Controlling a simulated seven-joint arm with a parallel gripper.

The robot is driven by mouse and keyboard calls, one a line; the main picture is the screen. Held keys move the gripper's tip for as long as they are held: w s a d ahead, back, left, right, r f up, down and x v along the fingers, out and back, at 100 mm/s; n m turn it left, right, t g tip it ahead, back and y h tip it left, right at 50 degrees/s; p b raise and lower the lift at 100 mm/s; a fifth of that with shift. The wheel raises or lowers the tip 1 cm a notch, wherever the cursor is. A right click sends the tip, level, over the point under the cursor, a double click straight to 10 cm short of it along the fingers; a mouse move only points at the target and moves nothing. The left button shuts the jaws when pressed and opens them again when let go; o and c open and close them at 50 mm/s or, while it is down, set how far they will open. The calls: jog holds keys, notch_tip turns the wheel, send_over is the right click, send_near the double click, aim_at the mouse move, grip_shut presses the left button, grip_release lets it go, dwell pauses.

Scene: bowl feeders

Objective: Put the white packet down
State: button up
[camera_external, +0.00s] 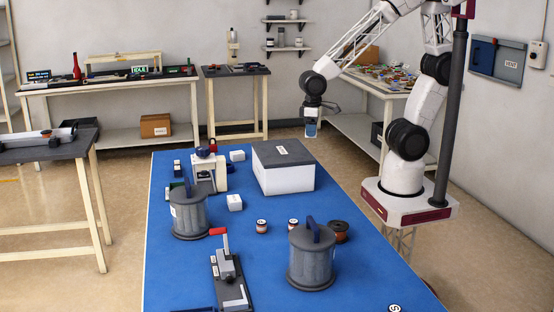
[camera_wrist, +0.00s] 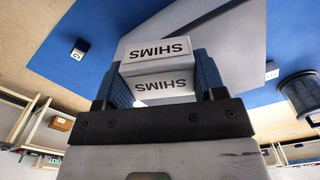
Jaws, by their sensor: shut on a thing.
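My gripper (camera_external: 311,130) hangs over the far right part of the blue table, near its far edge. In the wrist view my gripper (camera_wrist: 160,80) is shut on a white packet (camera_wrist: 155,52), with one blue-padded finger at each side. The packet is a white block marked SHIMS on two faces. It is held off the table. In the external view the fingers largely hide the packet. Two other small white blocks lie on the table, one at the back (camera_external: 237,155) and one nearer (camera_external: 235,202).
A white box with a grey lid (camera_external: 285,178) stands close to the gripper. Two grey lidded canisters (camera_external: 189,216) (camera_external: 311,262), small jars (camera_external: 262,226) and a red-handled clamp (camera_external: 226,268) stand nearer. Blue table surface (camera_external: 180,275) is bare at the front left.

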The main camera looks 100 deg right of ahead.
jog(key=shift+w, duration=0.2)
send_over(271, 151)
jog(key=shift+d+f, duration=0.2)
jog(key=shift+f, duration=0.5)
jog(key=shift+s, duration=0.1)
dwell(0.4)
jog(key=shift+f, duration=1.75)
jog(key=shift+f, duration=0.15)
jog(key=o, duration=1)
